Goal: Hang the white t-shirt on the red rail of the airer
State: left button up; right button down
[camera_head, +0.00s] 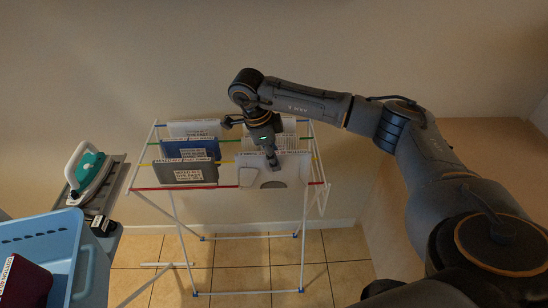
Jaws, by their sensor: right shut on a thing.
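The white t-shirt (293,172) is at the front right of the airer (319,198), level with the red rail (228,186). It lies spread out, with a darker curved opening at its near edge. My right gripper (273,161) points down onto the middle of the shirt and is shut on it. The shirt's near edge meets the line of the red rail; I cannot tell whether cloth hangs over it. The red rail shows bare left of the shirt and a little at its right end. My left gripper is not in view.
A grey cloth (180,167), a blue cloth (175,149) and pale cloths (193,130) with labels hang left on the airer. A teal iron (91,172) stands on a board at left. A blue basket (40,222) holds a dark red item (27,283).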

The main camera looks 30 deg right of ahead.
aim_at(261, 155)
jog(key=shift+f+b, duration=4.05)
jog(key=shift+f, duration=1.5)
jog(key=c, duration=1)
grip_release()
jog(key=shift+r, duration=0.1)
jog(key=v, duration=1.1)
jog(key=shift+a+r, duration=0.15)
jog(key=shift+r, duration=0.25)
